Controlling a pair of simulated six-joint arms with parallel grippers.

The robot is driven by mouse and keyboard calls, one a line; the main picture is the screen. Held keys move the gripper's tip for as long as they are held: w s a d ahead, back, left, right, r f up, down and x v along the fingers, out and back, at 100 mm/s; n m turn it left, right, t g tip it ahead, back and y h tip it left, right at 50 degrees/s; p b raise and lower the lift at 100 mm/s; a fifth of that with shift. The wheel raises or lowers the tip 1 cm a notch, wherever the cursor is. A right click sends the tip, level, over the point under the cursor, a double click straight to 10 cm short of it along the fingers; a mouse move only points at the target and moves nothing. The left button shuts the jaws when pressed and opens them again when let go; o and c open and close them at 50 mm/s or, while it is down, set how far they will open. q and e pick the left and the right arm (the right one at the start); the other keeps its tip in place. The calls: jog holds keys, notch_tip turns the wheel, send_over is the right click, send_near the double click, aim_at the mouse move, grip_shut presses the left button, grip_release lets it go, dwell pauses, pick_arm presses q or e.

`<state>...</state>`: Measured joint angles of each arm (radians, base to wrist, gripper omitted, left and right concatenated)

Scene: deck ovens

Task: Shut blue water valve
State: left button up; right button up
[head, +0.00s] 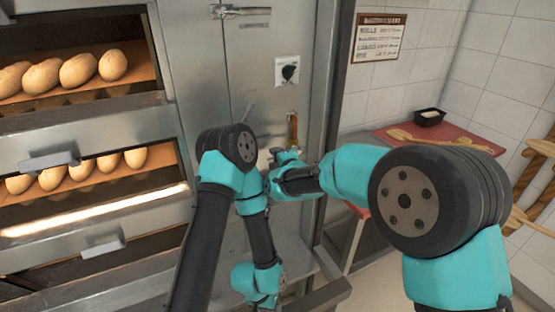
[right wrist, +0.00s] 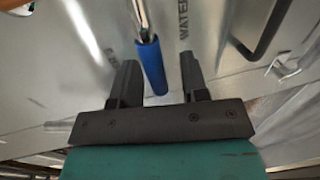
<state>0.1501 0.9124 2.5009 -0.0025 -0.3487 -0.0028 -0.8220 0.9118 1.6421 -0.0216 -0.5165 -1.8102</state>
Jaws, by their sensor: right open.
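The blue water valve handle (right wrist: 152,66) shows in the right wrist view as a blue sleeve on a bare metal lever, beside the printed word WATER. My right gripper (right wrist: 158,60) is open, with one finger on each side of the blue sleeve and gaps visible between. In the head view the right gripper (head: 278,158) is at the steel panel, and I cannot make out the blue handle there. My left arm's teal end (head: 258,285) hangs low in front of the oven; its fingers are not clear.
An orange-handled lever (head: 293,128) is on the panel just above the right gripper, below a black dial (head: 290,72). Oven decks with bread (head: 78,69) are at the left. A red-topped table (head: 390,138) stands at the right.

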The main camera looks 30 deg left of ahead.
jog(key=v, duration=1.7)
jog(key=shift+d, duration=0.2)
jog(key=shift+s+r, duration=0.1)
jog(key=w+d+f+m+g+h, duration=0.3)
jog(key=d+f+m+h, duration=0.3)
jog(key=d+f+m, duration=1.3)
jog(key=s+d+f+m+g+h, duration=0.1)
jog(key=s+d+f+m+g, duration=0.2)
jog(key=s+d+f, duration=0.6)
jog(key=s+d+f+m+g+h, duration=0.1)
jog(key=s+d+f+m+g, duration=0.2)
jog(key=s+d+f+m, duration=0.5)
jog(key=s+d+f, duration=0.1)
jog(key=d+f, duration=0.5)
jog(key=shift+f+h, duration=0.3)
jog(key=shift+f, duration=0.1)
